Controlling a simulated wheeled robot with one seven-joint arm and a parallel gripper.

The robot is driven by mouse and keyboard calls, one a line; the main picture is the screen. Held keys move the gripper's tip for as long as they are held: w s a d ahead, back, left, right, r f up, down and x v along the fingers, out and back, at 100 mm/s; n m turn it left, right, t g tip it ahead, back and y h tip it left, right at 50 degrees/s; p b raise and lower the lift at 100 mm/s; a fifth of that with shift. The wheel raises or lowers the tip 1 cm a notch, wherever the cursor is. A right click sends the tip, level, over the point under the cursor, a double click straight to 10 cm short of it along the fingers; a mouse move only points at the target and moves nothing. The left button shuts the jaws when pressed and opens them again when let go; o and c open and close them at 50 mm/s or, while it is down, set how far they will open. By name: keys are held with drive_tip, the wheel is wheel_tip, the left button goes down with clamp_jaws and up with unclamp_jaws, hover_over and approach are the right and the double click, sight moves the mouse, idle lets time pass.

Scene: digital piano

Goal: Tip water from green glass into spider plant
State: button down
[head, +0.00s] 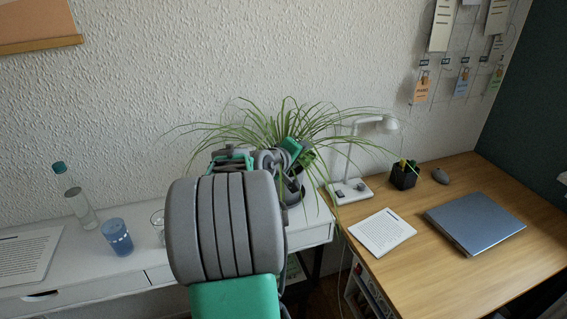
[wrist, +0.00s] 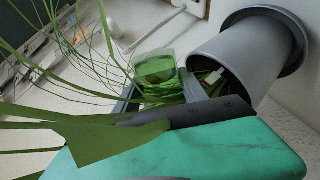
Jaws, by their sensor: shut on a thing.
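The green glass (wrist: 155,72) is see-through, with darker green liquid showing in it in the wrist view. My gripper (wrist: 160,98) is shut on it; the fingertips are partly hidden by the teal housing and a leaf. In the head view the glass (head: 308,158) is a small green patch among the leaves, beside the pot's top; its exact tilt is hard to tell. The spider plant (head: 265,125) has long thin arching leaves. Its grey pot (wrist: 235,58) stands on a dark saucer, its mouth close to the glass. My arm hides much of the pot in the head view.
On the white desk left of my arm stand a blue glass (head: 117,237), a clear glass (head: 158,222) and a bottle (head: 76,200). Right of the plant are a white lamp (head: 350,188), papers (head: 382,232) and a laptop (head: 474,222) on the wooden desk.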

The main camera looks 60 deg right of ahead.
drive_tip(key=shift+r+p, duration=0.25)
drive_tip(key=shift+p, duration=0.1)
drive_tip(key=shift+w+f+n+g+p, duration=0.25)
drive_tip(key=shift+n+g+p, duration=0.15)
drive_tip(key=shift+n+p, duration=0.25)
drive_tip(key=shift+w+f+n+g+p, duration=0.1)
drive_tip(key=shift+f+n+g+p, duration=0.25)
drive_tip(key=shift+p, duration=0.5)
idle(2.6)
